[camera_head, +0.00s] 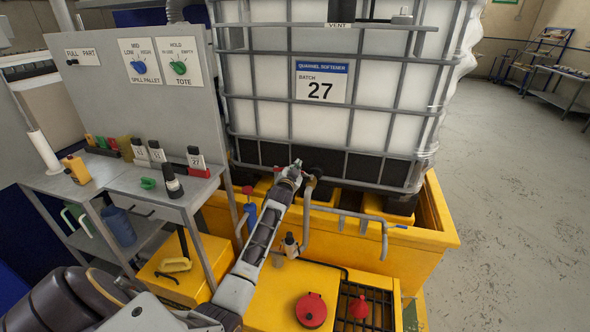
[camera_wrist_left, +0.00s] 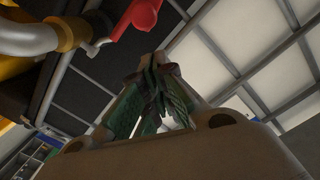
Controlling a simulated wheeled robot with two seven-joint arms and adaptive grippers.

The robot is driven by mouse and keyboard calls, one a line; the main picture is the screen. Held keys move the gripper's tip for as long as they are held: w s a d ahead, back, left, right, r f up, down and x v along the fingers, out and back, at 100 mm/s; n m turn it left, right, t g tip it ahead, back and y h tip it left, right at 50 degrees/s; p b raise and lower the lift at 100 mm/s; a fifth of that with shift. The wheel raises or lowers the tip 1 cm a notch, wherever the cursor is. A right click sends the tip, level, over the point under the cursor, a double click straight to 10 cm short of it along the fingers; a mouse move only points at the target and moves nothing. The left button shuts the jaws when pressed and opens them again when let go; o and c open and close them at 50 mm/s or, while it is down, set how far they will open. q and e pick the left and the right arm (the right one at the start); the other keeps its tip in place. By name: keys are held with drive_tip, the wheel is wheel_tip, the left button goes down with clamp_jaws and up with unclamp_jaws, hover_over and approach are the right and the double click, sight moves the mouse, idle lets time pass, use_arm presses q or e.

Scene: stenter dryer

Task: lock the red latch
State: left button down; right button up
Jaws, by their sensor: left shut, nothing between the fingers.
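My left gripper (camera_head: 296,167) is in front of the lower cage bars of the white tote (camera_head: 330,52), close to the black-ended valve and grey pipe (camera_head: 308,205). In the left wrist view its fingertips (camera_wrist_left: 160,68) are together with nothing between them. A red handle (camera_wrist_left: 142,16) shows in that view at the top, beside a grey pipe elbow (camera_wrist_left: 30,38), apart from the fingertips. I cannot tell for sure if it is the red latch. In the head view a small red knob (camera_head: 247,190) sits left of the gripper. My right gripper is not in view.
The tote stands in a yellow spill pallet (camera_head: 430,235). A red round lid (camera_head: 311,310) and a red piece (camera_head: 359,307) are at the lower front. A grey bench (camera_head: 150,180) with bottles stands left.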

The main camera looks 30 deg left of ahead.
use_arm(q)
drive_tip(key=r+v, duration=0.1)
drive_tip(key=v, duration=0.9)
drive_tip(key=shift+d+r, duration=0.2)
drive_tip(key=shift+d, duration=0.25)
idle(0.4)
